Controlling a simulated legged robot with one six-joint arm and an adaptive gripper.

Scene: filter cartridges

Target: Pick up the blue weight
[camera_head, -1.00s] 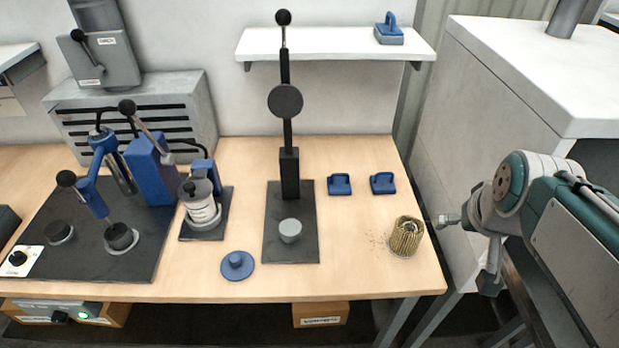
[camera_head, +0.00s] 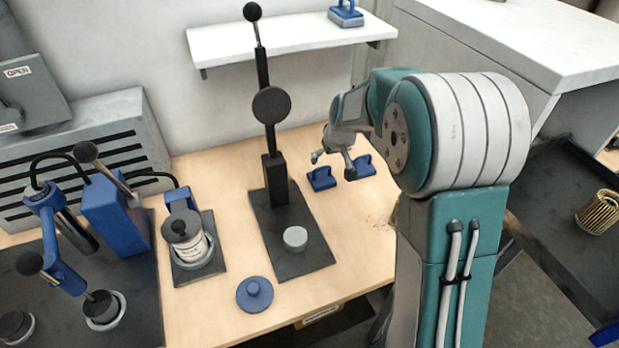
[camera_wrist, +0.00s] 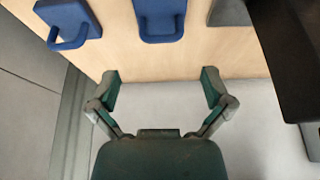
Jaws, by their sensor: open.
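Two blue weights with loop handles sit side by side on the wooden table, the left one (camera_head: 321,179) nearer the press and the right one (camera_head: 361,168) beside it. In the wrist view the weight nearer the press (camera_wrist: 160,20) is at top centre, and the other weight (camera_wrist: 66,20) is at upper left. My gripper (camera_head: 333,165) is open and empty, above the back of the table near these weights. In the wrist view my gripper (camera_wrist: 160,77) has its fingers spread, with the centre weight beyond the gap between them. I cannot tell its exact height.
A black press (camera_head: 275,178) stands left of the weights. Another blue handled block (camera_head: 346,15) sits on the white shelf (camera_head: 285,37). A round blue knobbed disc (camera_head: 254,294) lies at the table front. A pleated cartridge (camera_head: 598,212) stands on a dark surface at right.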

